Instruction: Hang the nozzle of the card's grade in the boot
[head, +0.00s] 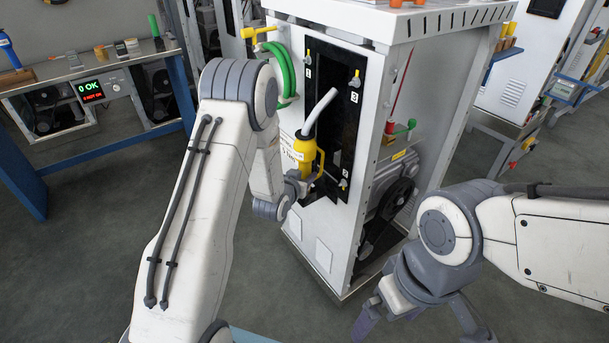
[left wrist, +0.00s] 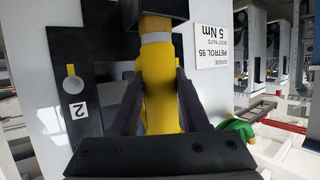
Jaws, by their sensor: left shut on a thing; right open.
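A yellow nozzle (head: 306,153) with a pale grey spout (head: 321,106) is upright in front of the black boot panel (head: 326,82) on the white dispenser. My left gripper (head: 298,184) is shut on its yellow body, which also shows in the left wrist view (left wrist: 158,78) between the two fingers (left wrist: 158,105). I cannot tell whether the nozzle touches the boot. The card (left wrist: 217,40) reads "PETROL 95", "BOOT NUTS" and "5 Nm"; it appears upside down. In the head view the arm and nozzle partly cover it. My right gripper (head: 422,322) is open and empty, low at the right.
A green hose (head: 284,72) hangs at the dispenser's left. Numbered fasteners stand around the panel, such as number 2 (left wrist: 72,84). A pump motor (head: 390,195) sits in the open side. A blue-framed bench (head: 100,65) with a display stands left. The floor between is clear.

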